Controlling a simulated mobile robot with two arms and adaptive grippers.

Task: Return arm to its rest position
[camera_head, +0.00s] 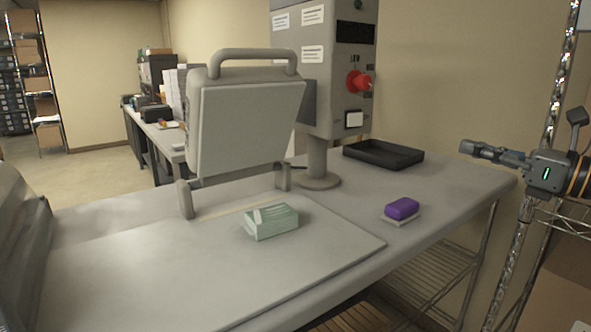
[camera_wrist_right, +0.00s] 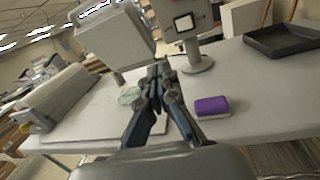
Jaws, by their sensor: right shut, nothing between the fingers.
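My right gripper (camera_head: 478,151) is at the right of the head view, above and beyond the table's right edge, with its fingers pointing left. It is shut and empty, and its closed fingers (camera_wrist_right: 159,76) also show in the right wrist view. It touches nothing on the table. My left gripper is not in view.
The grey table (camera_head: 330,290) holds a laminator with its lid (camera_head: 248,125) raised, a pale green box (camera_head: 271,222), a purple block (camera_head: 402,208) on a white base, and a black tray (camera_head: 384,154). A control post (camera_head: 318,160) stands behind. A wire rack (camera_head: 565,225) is close to my right arm.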

